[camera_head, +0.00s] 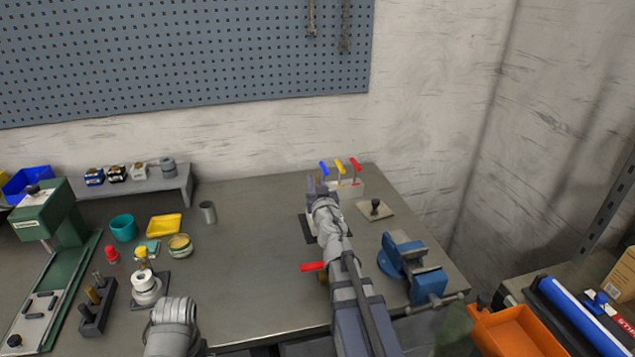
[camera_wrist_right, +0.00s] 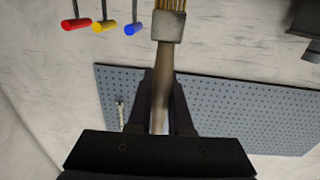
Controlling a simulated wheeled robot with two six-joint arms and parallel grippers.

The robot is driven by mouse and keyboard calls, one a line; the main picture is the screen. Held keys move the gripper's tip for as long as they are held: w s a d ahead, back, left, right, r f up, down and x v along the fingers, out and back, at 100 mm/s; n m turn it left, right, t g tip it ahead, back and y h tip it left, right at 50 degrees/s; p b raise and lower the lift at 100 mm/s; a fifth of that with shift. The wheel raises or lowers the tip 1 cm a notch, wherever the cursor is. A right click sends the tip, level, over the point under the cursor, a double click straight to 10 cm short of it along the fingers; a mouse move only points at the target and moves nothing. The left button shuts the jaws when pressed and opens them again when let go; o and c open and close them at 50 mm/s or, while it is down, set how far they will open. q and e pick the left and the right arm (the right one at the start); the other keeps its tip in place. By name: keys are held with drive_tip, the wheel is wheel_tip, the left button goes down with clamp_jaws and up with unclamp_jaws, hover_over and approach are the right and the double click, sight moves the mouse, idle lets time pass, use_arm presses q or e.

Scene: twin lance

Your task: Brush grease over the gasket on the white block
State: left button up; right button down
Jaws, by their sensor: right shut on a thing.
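My right gripper (camera_head: 318,184) reaches over the right part of the bench. In the right wrist view it (camera_wrist_right: 160,105) is shut on the handle of a brush (camera_wrist_right: 160,80), with a metal ferrule and tan bristles at the top edge. The brush is hard to make out in the head view. A pale block, perhaps the white block, shows partly on a dark mat (camera_head: 311,236) behind my right arm. The gasket cannot be made out there. An open round tin (camera_head: 180,246), perhaps the grease, stands at the left. My left gripper is not seen; only part of that arm shows.
A block with blue, yellow and red handles (camera_head: 346,187) stands behind my right gripper. A blue vise (camera_head: 408,265) is to its right. A grey cup (camera_head: 208,212), yellow tray (camera_head: 164,225) and teal cup (camera_head: 123,228) stand left. The middle bench is clear.

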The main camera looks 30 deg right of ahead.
drive_tip(key=shift+d, duration=0.1)
drive_tip(key=shift+s+d, duration=0.15)
drive_tip(key=shift+d, duration=0.4)
drive_tip(key=shift+d, duration=0.15)
drive_tip(key=shift+s+d, duration=0.15)
drive_tip(key=shift+d, duration=0.35)
drive_tip(key=shift+d, duration=0.1)
drive_tip(key=shift+s+d, duration=0.15)
drive_tip(key=shift+d, duration=0.4)
drive_tip(key=shift+d, duration=0.1)
drive_tip(key=shift+s+d, duration=0.2)
drive_tip(key=shift+d, duration=0.35)
